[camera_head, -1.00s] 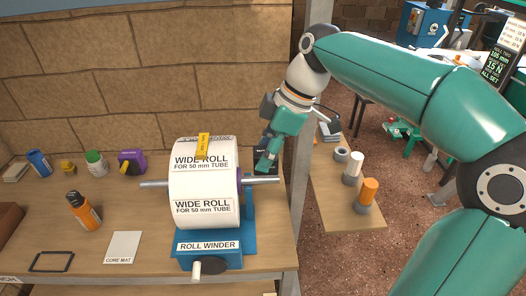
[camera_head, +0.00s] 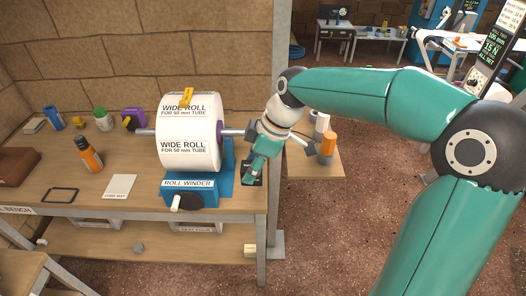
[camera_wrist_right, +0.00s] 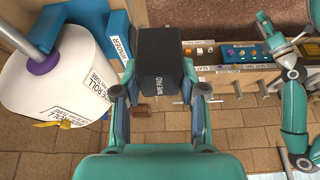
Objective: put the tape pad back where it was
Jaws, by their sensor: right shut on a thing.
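The tape pad is a dark block (camera_wrist_right: 160,73) with a white "TAPE PAD" label. In the right wrist view it sits between the two fingers of my right gripper (camera_wrist_right: 164,98), which is shut on it. In the head view my right gripper (camera_head: 254,168) is low beside the right end of the blue roll winder (camera_head: 215,190). A dark part of the pad shows there; I cannot tell if it touches the bench. My left gripper is outside the head view; a teal arm's gripper (camera_wrist_right: 290,45) at the right of the wrist view seems to be it, its jaws unclear.
The wide white roll (camera_head: 188,149) sits on a shaft above the winder, close to my right gripper. A side shelf (camera_head: 315,170) with white and orange cylinders lies right, behind my arm.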

